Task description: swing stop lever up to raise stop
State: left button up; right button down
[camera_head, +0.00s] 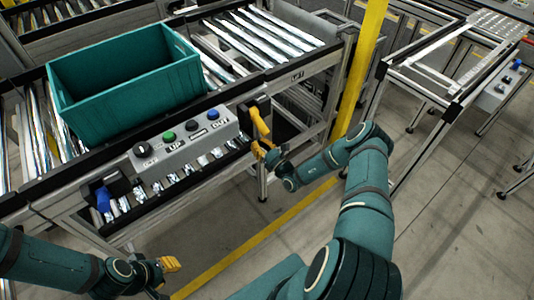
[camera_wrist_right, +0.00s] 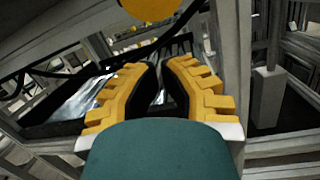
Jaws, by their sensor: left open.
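A yellow lever (camera_head: 260,122) sits on a black bracket at the right end of the control box, on the conveyor's near side, and points down to the right. My right gripper (camera_head: 263,149) is just below its lower end; whether they touch I cannot tell. In the right wrist view its yellow fingers (camera_wrist_right: 161,72) are close together with a narrow gap and nothing visible between them. A rounded yellow part (camera_wrist_right: 150,8), likely the lever's end, is ahead of the tips. My left gripper (camera_head: 168,279) is open and empty at the lower left, away from the lever.
A grey control box (camera_head: 183,143) with buttons stands beside the yellow lever. A blue handle (camera_head: 103,198) is at the box's left. A teal crate (camera_head: 130,95) rests on the rollers. A yellow post (camera_head: 361,70) rises right of the lever. Floor in front is clear.

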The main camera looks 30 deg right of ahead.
aim_at(261, 126)
jog(key=r, duration=0.3)
jog(key=shift+w+d+r, duration=0.1)
jog(key=shift+d+r, duration=0.25)
jog(key=shift+r, duration=0.05)
jog(key=shift+d, duration=0.1)
